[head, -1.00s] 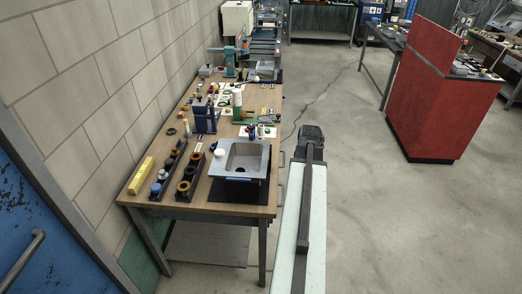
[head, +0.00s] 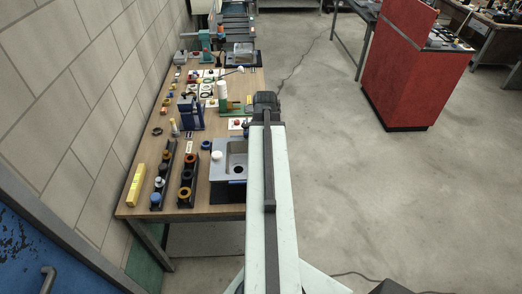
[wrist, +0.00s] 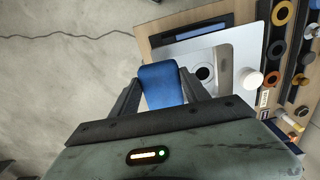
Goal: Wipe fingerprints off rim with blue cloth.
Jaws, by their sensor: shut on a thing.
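The blue cloth (wrist: 162,85) is a folded, rounded pad between the two fingers of my gripper (wrist: 161,80), which is shut on it. In the wrist view the cloth is in front of the grey sink (wrist: 186,50); I cannot tell whether it touches the rim. The sink also shows in the head view (head: 220,171), on the near part of the workbench, with my arm covering its right side. My gripper is hidden in the head view. Fingerprints cannot be made out.
The wooden workbench (head: 145,207) runs along the block wall. Two dark racks with coloured rings (head: 188,180) and a yellow block (head: 136,186) stand left of the sink. A blue strip (wrist: 205,33) lies along the sink's front. Open floor is to the right, before a red cabinet (head: 404,75).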

